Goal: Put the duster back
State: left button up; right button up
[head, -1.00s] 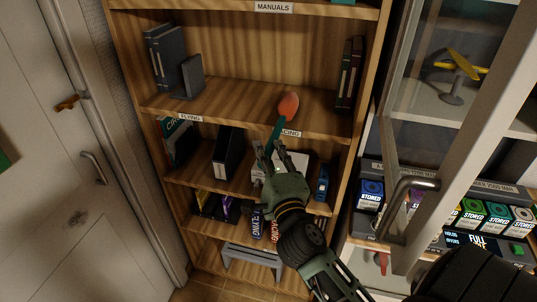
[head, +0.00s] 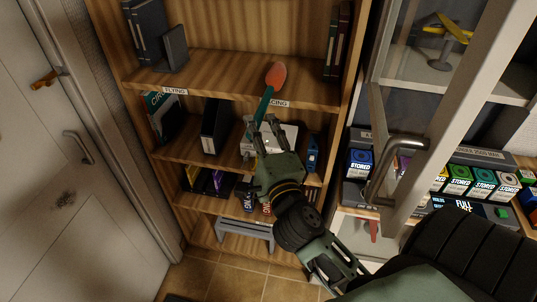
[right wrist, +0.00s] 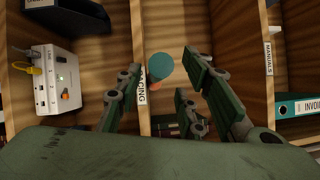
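The duster (head: 276,76) has an orange-red head and a teal handle. Whether the duster rests fully on the board is hard to tell. My left gripper is not in view.
The wooden bookcase (head: 205,72) holds binders, and a white box (head: 262,147) stands on the shelf below the duster. A white-framed glass door (head: 450,120) stands open at right, before a cabinet with several stored boxes (head: 455,180). A closed door is at left.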

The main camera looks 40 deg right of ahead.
jog(key=r+v, duration=0.1)
jog(key=v, duration=0.8)
jog(key=shift+f+b, duration=0.35)
jog(key=shift+f, duration=0.05)
